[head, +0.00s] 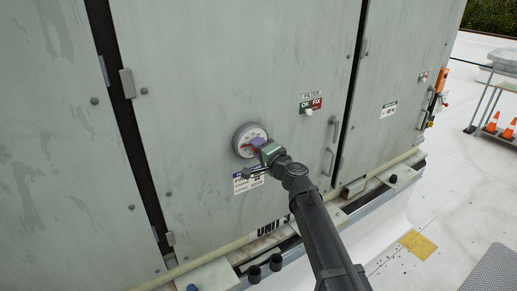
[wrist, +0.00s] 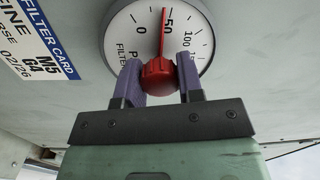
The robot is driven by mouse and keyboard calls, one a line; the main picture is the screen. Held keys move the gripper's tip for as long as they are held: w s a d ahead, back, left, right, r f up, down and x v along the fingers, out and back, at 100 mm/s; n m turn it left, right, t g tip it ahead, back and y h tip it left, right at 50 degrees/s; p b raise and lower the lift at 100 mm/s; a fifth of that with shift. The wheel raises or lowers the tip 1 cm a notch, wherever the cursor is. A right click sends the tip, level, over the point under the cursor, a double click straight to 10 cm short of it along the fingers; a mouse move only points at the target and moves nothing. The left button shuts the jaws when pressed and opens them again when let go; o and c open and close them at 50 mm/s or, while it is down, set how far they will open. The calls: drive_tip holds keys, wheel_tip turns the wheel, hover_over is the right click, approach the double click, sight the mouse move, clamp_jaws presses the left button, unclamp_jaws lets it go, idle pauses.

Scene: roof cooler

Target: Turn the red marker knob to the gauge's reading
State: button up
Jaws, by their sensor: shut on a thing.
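The gauge (head: 240,131) is a round white dial in a grey rim on the cabinet door. In the wrist view its face (wrist: 143,33) reads 0, 50, 100 and higher. The red marker knob (wrist: 159,77) sits low on the dial, and its thin red pointer (wrist: 163,30) stands nearly straight up, by the 50. I cannot make out a separate black needle. My gripper (wrist: 159,72) has its two purple fingers shut on either side of the knob. In the head view my gripper (head: 260,146) covers the dial's lower right part.
A filter card (wrist: 36,40) is on the door below the gauge; it also shows in the head view (head: 247,184). A rail and ledge run along the cabinet's foot.

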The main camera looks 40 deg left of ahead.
idle(0.3)
drive_tip(key=o, duration=0.9)
drive_tip(key=shift+d, duration=0.1)
drive_tip(key=v, duration=1)
drive_tip(key=shift+s+d, duration=0.2)
drive_tip(key=shift+d, duration=0.05)
